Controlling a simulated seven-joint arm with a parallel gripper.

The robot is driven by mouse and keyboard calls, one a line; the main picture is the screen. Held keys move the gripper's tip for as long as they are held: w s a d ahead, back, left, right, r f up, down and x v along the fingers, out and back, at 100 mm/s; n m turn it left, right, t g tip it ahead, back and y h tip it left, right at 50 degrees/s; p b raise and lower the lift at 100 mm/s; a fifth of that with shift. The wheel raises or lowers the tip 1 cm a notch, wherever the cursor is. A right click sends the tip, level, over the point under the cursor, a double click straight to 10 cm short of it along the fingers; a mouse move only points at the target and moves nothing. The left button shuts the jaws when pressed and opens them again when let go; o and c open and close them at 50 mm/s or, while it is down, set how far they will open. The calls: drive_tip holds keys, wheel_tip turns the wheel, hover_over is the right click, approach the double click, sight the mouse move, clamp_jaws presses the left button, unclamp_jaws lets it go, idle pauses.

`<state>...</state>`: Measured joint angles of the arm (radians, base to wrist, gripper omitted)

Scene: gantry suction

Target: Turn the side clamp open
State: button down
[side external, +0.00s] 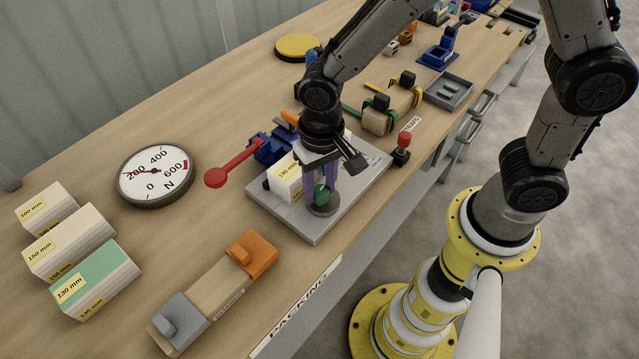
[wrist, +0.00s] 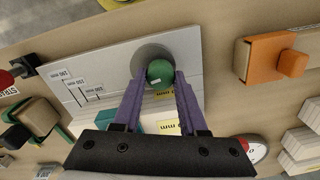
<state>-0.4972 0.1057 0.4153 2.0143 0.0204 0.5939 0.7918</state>
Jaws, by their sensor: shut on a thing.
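A green knob (side external: 322,193) stands on a round grey base (side external: 323,208) at the near corner of the light grey plate (side external: 310,230). It also shows in the wrist view (wrist: 159,73). My gripper (side external: 321,188) reaches down with its purple fingers on either side of the green knob and is shut on it. A blue clamp (side external: 271,150) with a long red handle (side external: 217,177) stands at the plate's far left edge, its handle pointing left. A white block (side external: 286,182) with a yellow label sits on the plate between them, partly hidden by my gripper.
A round force dial (side external: 154,174) and several labelled blocks (side external: 95,278) lie to the left. An orange-and-grey holder (side external: 250,254) lies in front. A red-topped post (side external: 403,146) and a strapped box (side external: 389,111) stand to the right. Bare table lies left of the plate.

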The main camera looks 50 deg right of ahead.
sight(321, 189)
drive_tip(key=shift+m, duration=0.8)
drive_tip(key=shift+c, duration=2.2)
unclamp_jaws()
drive_tip(key=shift+r, duration=0.15)
wheel_tip(321, 189, up, 14)
drive_tip(key=shift+d+f, duration=0.15)
drive_tip(key=shift+f, duration=0.05)
